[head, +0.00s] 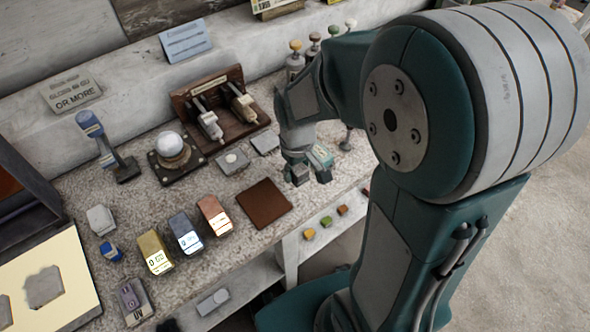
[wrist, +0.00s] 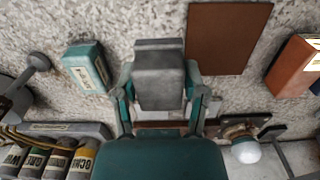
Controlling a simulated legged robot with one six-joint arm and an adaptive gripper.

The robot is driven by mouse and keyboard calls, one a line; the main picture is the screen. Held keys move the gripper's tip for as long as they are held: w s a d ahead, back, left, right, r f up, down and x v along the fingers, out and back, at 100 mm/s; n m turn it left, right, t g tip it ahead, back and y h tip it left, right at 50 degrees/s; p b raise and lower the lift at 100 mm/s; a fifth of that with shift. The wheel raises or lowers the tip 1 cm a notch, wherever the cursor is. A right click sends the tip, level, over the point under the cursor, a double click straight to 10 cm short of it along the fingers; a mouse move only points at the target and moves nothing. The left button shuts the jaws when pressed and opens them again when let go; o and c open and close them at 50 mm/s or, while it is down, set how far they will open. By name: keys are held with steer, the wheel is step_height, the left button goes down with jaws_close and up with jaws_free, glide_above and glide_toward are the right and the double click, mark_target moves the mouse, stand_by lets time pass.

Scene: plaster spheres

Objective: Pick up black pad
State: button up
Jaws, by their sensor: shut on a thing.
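My gripper (head: 308,174) is low over the speckled bench, at the right of the brown mat (head: 265,203). In the wrist view my gripper (wrist: 158,82) is shut on a dark grey-black block, the black pad (wrist: 158,72), with one finger at each side of it. In the head view I cannot clearly make out the pad, as the gripper hides it. I cannot tell whether the pad touches the bench.
A teal box (wrist: 88,68) lies close beside the gripper. The mat (wrist: 228,38) is bare. Yellow, blue-grey and copper blocks (head: 213,215) stand left of it. A white ball on a base (head: 172,148) and a wooden lever stand (head: 218,104) are behind.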

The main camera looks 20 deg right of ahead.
steer(key=s+a+r, duration=0.2)
steer(key=s+r, duration=0.4)
steer(key=s, duration=0.4)
steer(key=shift+s+a, duration=0.15)
steer(key=shift+s, duration=0.2)
steer(key=shift+r, duration=0.1)
steer(key=o, duration=0.4)
steer(key=c, duration=0.4)
